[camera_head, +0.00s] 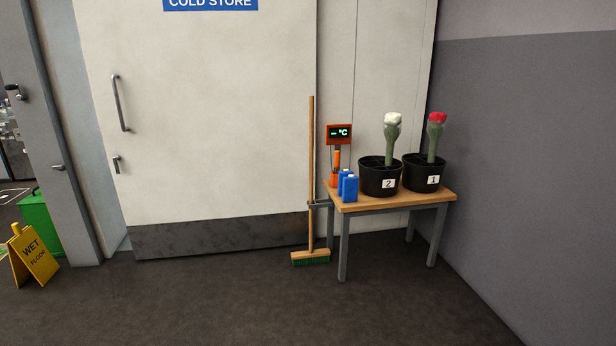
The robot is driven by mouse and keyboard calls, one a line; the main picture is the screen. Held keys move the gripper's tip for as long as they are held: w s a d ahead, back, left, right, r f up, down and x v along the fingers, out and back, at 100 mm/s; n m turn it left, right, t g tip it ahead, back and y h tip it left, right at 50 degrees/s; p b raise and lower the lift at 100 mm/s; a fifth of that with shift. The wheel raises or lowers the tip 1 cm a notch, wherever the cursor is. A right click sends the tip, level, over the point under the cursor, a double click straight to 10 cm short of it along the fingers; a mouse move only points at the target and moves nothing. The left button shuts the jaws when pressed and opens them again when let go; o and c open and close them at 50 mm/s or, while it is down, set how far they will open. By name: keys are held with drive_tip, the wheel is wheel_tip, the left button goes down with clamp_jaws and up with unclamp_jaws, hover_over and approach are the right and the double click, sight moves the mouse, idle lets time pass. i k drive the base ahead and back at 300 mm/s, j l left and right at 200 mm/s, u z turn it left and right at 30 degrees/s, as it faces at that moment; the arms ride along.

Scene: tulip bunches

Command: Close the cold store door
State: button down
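The cold store door (215,130) is a large white panel with a dark scuffed kick plate (220,235) along its bottom and a blue COLD STORE sign (210,4) at the top. A long vertical bar handle (121,103) is near its left edge, with a small latch handle (117,164) below. A narrow pale strip (88,140) lies between the door's left edge and the grey post (65,120). I cannot tell whether this strip is an opening or a frame. My gripper is not in view.
A broom (311,180) stands upright by the door's right edge. Right of it, a wooden-topped table (400,200) holds black pots (380,178), blue bottles (349,187) and an orange temperature display (339,134). A yellow wet-floor sign (34,256) stands left. The front floor is clear.

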sight(203, 105)
drive_tip(key=i+j, duration=0.1)
drive_tip(key=i, duration=3.55)
drive_tip(key=i+z, duration=0.2)
drive_tip(key=i, duration=0.3)
